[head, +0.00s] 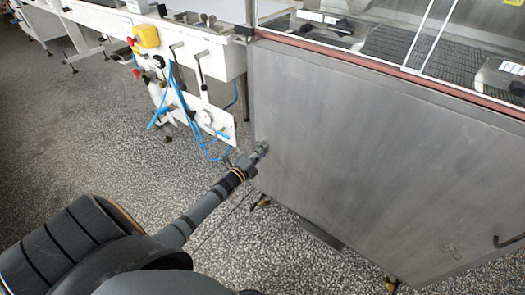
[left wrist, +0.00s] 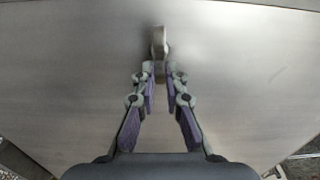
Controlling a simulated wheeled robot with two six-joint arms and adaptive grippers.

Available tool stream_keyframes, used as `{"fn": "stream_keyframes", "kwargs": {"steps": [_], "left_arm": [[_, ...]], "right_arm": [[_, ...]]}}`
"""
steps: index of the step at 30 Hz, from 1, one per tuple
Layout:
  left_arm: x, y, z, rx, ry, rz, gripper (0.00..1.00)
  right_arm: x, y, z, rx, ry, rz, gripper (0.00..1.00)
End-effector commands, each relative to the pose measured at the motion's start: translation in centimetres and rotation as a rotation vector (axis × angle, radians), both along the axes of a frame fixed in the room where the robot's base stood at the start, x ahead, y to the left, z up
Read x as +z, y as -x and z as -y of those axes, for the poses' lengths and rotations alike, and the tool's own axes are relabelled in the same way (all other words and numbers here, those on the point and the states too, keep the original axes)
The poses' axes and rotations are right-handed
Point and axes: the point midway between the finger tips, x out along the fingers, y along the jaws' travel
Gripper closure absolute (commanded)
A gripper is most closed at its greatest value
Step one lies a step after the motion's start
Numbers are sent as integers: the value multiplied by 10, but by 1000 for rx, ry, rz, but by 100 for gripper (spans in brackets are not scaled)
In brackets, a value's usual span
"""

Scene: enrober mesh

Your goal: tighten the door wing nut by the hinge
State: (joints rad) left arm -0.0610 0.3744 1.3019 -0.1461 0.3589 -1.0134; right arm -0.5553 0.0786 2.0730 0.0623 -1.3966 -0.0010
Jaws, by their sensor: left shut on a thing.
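The door (head: 370,150) is a broad brushed-steel panel in the head view, and it fills most of the left wrist view (left wrist: 75,70). The wing nut (left wrist: 160,40) shows in the left wrist view as a small metal piece standing out from the panel, just beyond my fingertips. My left gripper (head: 253,159) reaches the panel's left edge in the head view. In the left wrist view its fingers (left wrist: 162,71) are closed on the near part of the nut, which they partly hide. The hinge cannot be made out. My right gripper is not in view.
Left of the panel is a white machine side with a yellow box (head: 146,36), levers and loose blue hoses (head: 180,98). Glass and a dark mesh belt (head: 405,48) lie above the panel. A handle (head: 508,241) sits at lower right. Speckled floor is open at left.

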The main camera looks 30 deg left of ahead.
Motion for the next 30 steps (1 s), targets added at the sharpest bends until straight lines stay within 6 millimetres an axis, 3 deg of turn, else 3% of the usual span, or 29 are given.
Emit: {"fn": "stream_keyframes", "kwargs": {"steps": [20, 21, 26, 30], "left_arm": [[-3, 1, 0, 1, -63, 1, 100], [-3, 1, 0, 1, -63, 1, 88], [-3, 1, 0, 1, -62, 2, 66], [-2, 0, 0, 1, -62, 3, 66]], "right_arm": [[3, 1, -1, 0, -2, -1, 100], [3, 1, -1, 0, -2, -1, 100], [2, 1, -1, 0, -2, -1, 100], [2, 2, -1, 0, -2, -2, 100]]}}
